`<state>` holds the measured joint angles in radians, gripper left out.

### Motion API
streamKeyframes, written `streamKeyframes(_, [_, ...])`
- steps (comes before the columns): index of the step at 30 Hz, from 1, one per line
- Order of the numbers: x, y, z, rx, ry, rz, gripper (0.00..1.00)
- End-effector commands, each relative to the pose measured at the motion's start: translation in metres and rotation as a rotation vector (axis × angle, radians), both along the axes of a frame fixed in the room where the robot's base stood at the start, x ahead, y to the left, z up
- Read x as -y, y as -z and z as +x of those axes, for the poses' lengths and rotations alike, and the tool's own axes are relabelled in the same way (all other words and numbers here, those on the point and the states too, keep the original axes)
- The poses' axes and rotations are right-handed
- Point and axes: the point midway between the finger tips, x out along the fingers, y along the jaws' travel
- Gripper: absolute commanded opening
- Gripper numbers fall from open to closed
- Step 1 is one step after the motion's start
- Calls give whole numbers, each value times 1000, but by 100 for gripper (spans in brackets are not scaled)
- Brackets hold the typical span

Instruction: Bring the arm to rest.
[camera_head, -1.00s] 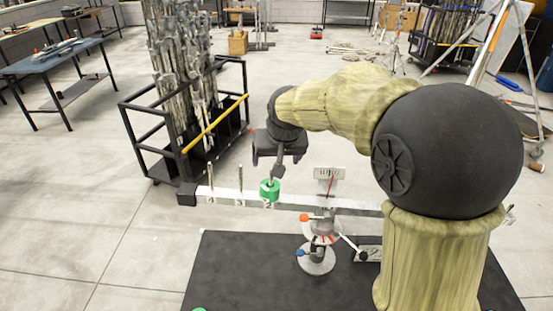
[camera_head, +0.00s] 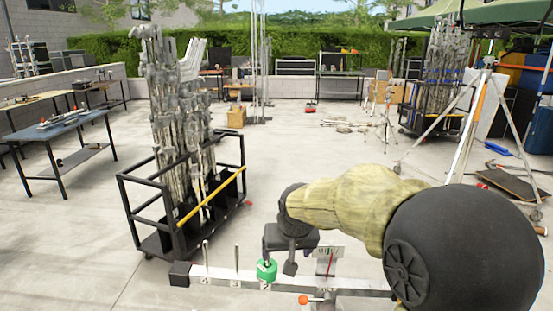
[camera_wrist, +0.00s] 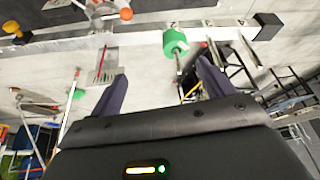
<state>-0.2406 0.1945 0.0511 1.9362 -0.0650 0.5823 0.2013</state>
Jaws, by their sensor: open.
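My gripper (camera_head: 289,266) is at the lower middle of the head view, just right of a green weight (camera_head: 266,269). In the wrist view my gripper (camera_wrist: 163,78) shows two dark fingers spread apart, with nothing between their tips. The green weight (camera_wrist: 175,42) sits on the pale beam (camera_wrist: 140,38), beyond the fingertips and clear of them. In the head view the beam (camera_head: 222,279) runs level across the bottom, with two bare upright pegs left of the weight. My arm reaches in from the right, bent at a large black joint.
A black wheeled rack (camera_head: 158,238) holding tall metal parts stands left of my gripper. A small white scale plate (camera_head: 328,252) with a red pointer stands close to its right. A blue table (camera_head: 66,130) is at the left. The floor behind is mostly open.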

Motion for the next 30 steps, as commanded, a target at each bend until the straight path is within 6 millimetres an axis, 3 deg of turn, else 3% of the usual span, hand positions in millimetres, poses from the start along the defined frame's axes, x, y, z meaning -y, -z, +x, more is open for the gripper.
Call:
streamKeyframes(3, [40,27,-33,-47,37,-20,81])
streamKeyframes(9, [96,70,-104,-125,92,-43,81])
streamKeyframes(15, [127,99,-165,-183,133,-52,81])
streamKeyframes(19, [131,105,-177,-195,139,-53,81])
streamKeyframes(30, [131,105,-177,-195,138,-53,81])
